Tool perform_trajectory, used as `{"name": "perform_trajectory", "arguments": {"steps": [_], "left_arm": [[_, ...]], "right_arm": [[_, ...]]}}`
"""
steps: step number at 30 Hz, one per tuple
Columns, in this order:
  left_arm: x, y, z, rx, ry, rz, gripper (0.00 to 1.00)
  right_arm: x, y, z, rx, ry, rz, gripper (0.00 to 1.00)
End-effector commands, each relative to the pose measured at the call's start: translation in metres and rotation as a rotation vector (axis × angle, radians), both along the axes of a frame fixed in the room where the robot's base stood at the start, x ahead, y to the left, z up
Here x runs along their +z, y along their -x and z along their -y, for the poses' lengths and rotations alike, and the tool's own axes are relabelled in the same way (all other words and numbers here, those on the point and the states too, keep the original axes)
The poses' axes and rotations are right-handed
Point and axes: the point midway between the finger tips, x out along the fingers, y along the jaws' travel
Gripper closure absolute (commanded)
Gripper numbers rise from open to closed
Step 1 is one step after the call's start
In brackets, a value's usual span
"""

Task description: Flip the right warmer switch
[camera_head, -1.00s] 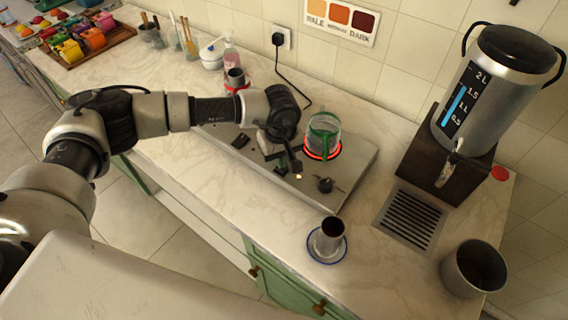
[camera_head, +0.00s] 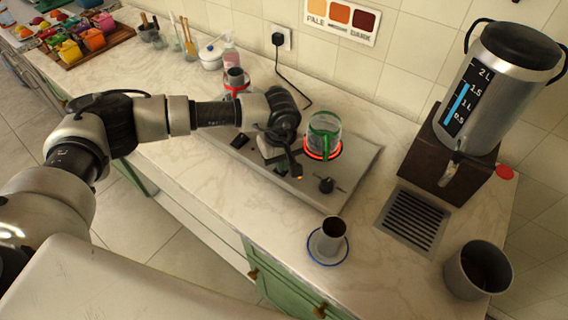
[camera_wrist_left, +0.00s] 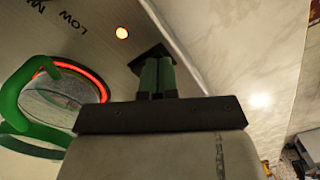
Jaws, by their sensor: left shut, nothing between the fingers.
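The warmer plate (camera_head: 354,170) is a grey metal panel on the counter. Its right ring glows red under a clear glass with a green handle (camera_head: 323,133); the ring (camera_wrist_left: 99,86) and a lit orange light (camera_wrist_left: 122,33) show in the left wrist view. My left gripper (camera_head: 282,168) is low over the panel's front edge, in front of the right ring. Its green fingers (camera_wrist_left: 157,77) are shut and empty, right at a black switch (camera_wrist_left: 152,55), which they largely cover. I cannot tell whether they touch it. Another black switch (camera_head: 240,141) lies further left. My right gripper is not in view.
A black knob (camera_head: 326,185) stands right of my gripper. A metal cup on a blue-rimmed saucer (camera_head: 314,240) is near the front edge. A samovar (camera_head: 490,95), drip grate (camera_head: 414,219) and metal pot (camera_head: 452,270) are on the right.

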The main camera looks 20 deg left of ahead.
Motion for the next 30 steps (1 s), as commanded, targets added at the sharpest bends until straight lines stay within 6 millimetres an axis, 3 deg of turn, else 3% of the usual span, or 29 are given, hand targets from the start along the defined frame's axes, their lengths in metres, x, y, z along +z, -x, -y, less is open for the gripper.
{"name": "perform_trajectory", "arguments": {"steps": [14,30], "left_arm": [[-0.002,0.001,0.000,0.000,-0.001,-0.002,1.00],[0.042,0.000,0.000,0.000,0.001,0.001,1.00]], "right_arm": [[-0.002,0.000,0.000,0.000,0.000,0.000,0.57],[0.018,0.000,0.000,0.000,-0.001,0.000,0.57]]}}
